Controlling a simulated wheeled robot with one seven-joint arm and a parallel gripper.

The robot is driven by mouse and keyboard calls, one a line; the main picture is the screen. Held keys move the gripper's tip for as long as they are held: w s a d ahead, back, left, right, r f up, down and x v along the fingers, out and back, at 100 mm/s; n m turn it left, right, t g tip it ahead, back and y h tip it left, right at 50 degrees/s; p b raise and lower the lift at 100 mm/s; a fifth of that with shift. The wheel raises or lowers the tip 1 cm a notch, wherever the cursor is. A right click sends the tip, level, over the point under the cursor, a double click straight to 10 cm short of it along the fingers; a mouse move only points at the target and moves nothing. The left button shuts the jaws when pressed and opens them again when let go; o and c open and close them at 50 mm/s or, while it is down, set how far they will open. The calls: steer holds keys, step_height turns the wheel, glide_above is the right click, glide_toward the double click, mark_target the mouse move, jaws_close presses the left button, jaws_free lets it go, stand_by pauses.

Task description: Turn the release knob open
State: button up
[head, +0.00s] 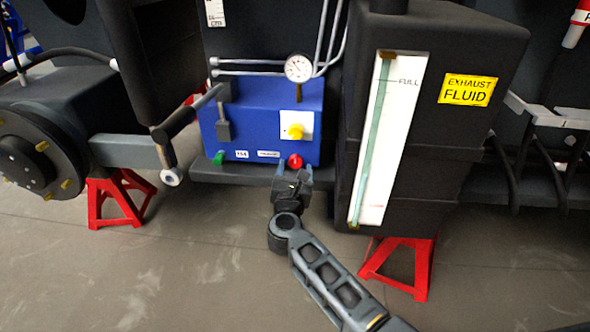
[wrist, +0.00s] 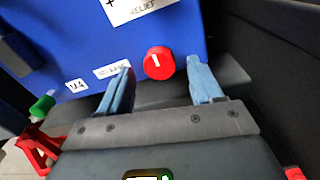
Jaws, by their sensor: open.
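A round red knob (head: 295,161) sits low on the front of a blue box (head: 262,115), near its right end. In the wrist view the red knob (wrist: 159,62) bears a short white mark, roughly upright. My gripper (head: 293,172) is just below and in front of it in the head view. In the wrist view the two blue-grey fingers of my gripper (wrist: 161,70) are spread, with the knob between their tips and a gap on both sides. No contact shows. A small white label (wrist: 112,70) left of the knob is too blurred to read.
A yellow knob (head: 294,131) on a white plate and a gauge (head: 298,68) are above. A green knob (head: 219,158) is at the box's lower left. The dark exhaust fluid tank (head: 440,120) stands close on the right. Red stands (head: 120,198) are on the floor.

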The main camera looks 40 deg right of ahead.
steer(key=shift+x, duration=1.05)
steer(key=c, duration=1.1)
